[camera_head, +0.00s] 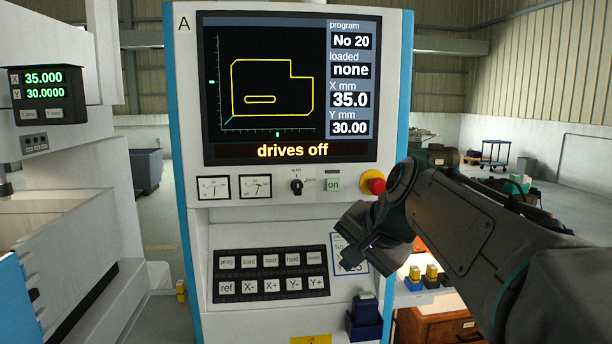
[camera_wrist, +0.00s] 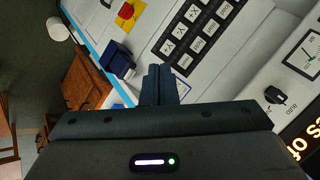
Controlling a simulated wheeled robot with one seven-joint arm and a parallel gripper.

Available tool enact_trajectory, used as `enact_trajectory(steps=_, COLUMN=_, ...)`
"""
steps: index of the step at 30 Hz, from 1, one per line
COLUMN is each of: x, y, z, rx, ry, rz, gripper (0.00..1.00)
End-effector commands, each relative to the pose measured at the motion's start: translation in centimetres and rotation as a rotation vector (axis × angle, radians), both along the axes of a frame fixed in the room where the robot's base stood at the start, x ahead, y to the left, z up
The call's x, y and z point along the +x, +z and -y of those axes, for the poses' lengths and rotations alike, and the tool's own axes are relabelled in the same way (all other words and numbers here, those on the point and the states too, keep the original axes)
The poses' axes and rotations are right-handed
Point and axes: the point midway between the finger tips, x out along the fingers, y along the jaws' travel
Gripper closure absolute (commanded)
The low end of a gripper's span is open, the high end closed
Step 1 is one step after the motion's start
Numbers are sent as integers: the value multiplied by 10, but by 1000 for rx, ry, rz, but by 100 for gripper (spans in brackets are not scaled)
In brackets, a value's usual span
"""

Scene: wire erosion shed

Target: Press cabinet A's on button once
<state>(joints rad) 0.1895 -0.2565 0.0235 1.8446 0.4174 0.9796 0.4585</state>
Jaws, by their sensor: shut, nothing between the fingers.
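Cabinet A (camera_head: 191,120) fills the middle of the head view, marked "A" at its top left. Its on button (camera_head: 333,184) is a small pale green square marked "on", below the screen, between the black rotary switch (camera_head: 296,186) and the red mushroom button (camera_head: 374,183). The screen (camera_head: 270,90) reads "drives off". My gripper (camera_head: 349,262) is shut and empty, in front of the panel and lower than the on button. The on button is not visible in that view.
A black keypad (camera_head: 271,273) with two rows of keys lies left of my gripper. A white card in a blue frame (camera_head: 337,241) is partly hidden behind it. A dark blue holder (camera_head: 364,318) projects from the cabinet below. A wooden drawer unit (camera_head: 425,328) stands at right.

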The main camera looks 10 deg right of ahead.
Motion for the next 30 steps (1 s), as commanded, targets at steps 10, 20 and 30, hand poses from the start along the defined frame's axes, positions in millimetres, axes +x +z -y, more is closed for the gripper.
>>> enact_trajectory(steps=10, x=40, y=87, z=10, rx=195, ry=-135, rz=89, gripper=100)
enact_trajectory(steps=20, x=42, y=92, z=12, rx=210, ry=-146, rz=94, gripper=100)
enact_trajectory(steps=30, x=59, y=94, z=11, rx=209, ry=-142, rz=92, gripper=100)
